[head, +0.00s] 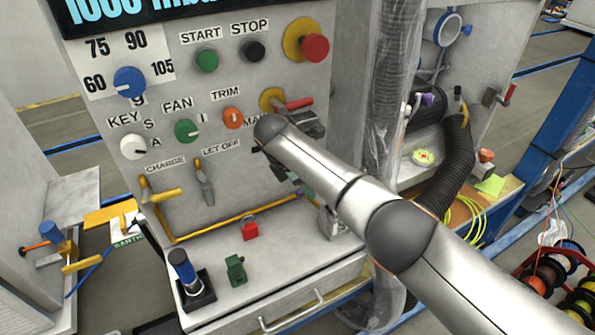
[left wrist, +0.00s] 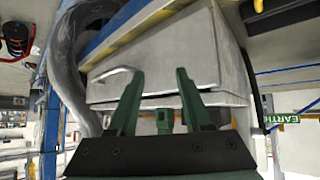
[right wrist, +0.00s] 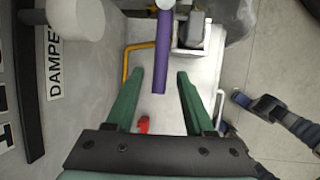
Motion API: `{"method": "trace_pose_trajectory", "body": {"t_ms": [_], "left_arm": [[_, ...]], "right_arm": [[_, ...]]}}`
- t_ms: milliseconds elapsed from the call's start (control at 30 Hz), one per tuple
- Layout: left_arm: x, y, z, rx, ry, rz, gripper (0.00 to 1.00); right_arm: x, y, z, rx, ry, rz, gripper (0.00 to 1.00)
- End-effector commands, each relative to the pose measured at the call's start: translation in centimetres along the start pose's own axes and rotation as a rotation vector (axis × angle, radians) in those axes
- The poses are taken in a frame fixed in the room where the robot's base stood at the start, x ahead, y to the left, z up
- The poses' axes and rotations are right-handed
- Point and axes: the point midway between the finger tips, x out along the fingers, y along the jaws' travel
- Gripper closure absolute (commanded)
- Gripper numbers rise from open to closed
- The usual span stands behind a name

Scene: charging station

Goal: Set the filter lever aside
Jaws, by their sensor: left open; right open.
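A purple bar (right wrist: 162,55), which may be the filter lever, shows in the right wrist view; its label is not readable. Its free end lies between the open fingers of my right gripper (right wrist: 160,85), with gaps on both sides. In the head view my right forearm covers most of that spot, and only a small purple piece (head: 299,192) shows beside it. My left gripper (left wrist: 157,85) is open and empty in the left wrist view, facing the cabinet drawer. It is not seen in the head view.
A red padlock-like piece (head: 250,228), a green block (head: 236,270) and a blue-handled lever (head: 184,266) stand on the ledge. A yellow pipe (head: 215,228) runs along the panel's foot. A clear wrapped column (head: 392,100) and black hose (head: 447,165) are right of the panel.

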Motion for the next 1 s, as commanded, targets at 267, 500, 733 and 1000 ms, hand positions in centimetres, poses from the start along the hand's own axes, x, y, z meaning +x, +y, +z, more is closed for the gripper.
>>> {"method": "trace_pose_trajectory", "body": {"t_ms": [267, 500, 733, 1000], "left_arm": [[-0.8, 0.1, -0.9, 0.000, 0.000, 0.000, 0.50], [-0.8, 0.1, -0.8, 0.000, 0.000, 0.000, 0.50], [-0.8, 0.1, -0.8, 0.000, 0.000, 0.000, 0.50], [-0.8, 0.1, -0.8, 0.000, -0.001, 0.000, 0.50]], "right_arm": [[-5.2, 0.1, 0.1, 0.000, 0.001, 0.006, 0.47], [-9.8, 0.0, 0.1, 0.000, -0.001, 0.003, 0.47], [-11.7, 0.0, 0.1, 0.002, -0.001, 0.001, 0.47], [-11.8, 0.0, 0.1, 0.001, -0.001, 0.000, 0.47]]}}
